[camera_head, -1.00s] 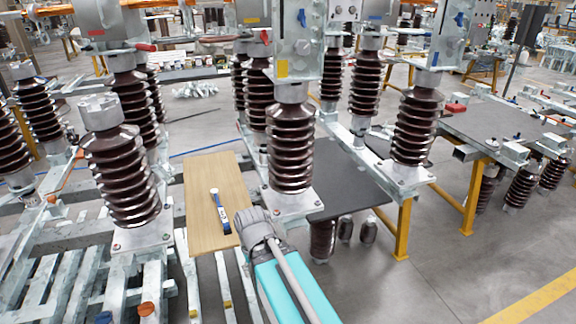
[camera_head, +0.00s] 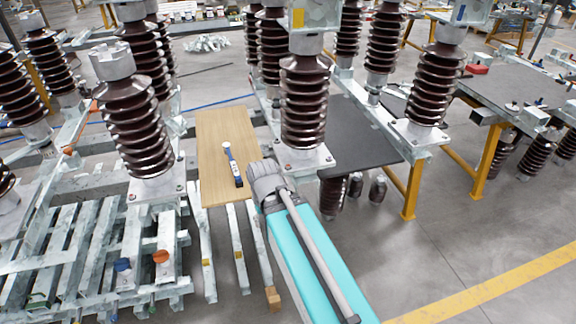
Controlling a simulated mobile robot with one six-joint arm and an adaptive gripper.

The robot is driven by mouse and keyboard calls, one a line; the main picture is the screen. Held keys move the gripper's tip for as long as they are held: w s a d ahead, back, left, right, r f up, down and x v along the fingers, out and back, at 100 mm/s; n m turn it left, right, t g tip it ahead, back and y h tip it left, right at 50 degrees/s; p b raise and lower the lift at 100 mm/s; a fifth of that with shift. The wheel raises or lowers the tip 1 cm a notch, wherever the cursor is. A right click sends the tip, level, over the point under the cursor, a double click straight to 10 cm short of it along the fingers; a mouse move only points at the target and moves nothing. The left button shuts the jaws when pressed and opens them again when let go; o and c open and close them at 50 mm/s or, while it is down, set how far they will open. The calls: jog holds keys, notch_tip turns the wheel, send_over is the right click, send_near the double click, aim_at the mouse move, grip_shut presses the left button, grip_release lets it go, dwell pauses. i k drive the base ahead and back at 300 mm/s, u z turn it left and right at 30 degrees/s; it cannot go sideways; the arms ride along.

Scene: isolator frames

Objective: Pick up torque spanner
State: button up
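The torque spanner (camera_head: 232,165) lies on a light wooden board (camera_head: 212,128), left of the middle of the view. It has a pale round head at the far end, a blue shaft and a dark handle with a white part at the near end. My arm, a teal link with a grey end joint, reaches up from the bottom and ends just right of the spanner's handle. I see no gripper fingers. The spanner lies free on the board.
Brown ribbed insulators (camera_head: 304,105) on metal bases stand right of the board, and another insulator (camera_head: 137,125) stands to its left. A dark table (camera_head: 350,140) with yellow legs is behind right. Pale slatted frames (camera_head: 75,250) fill the lower left. Open floor lies at lower right.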

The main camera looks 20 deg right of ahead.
aim_at(226, 146)
jog(key=k, duration=1.35)
jog(key=u, duration=0.4)
jog(key=i, duration=1.85)
jog(key=z, duration=0.6)
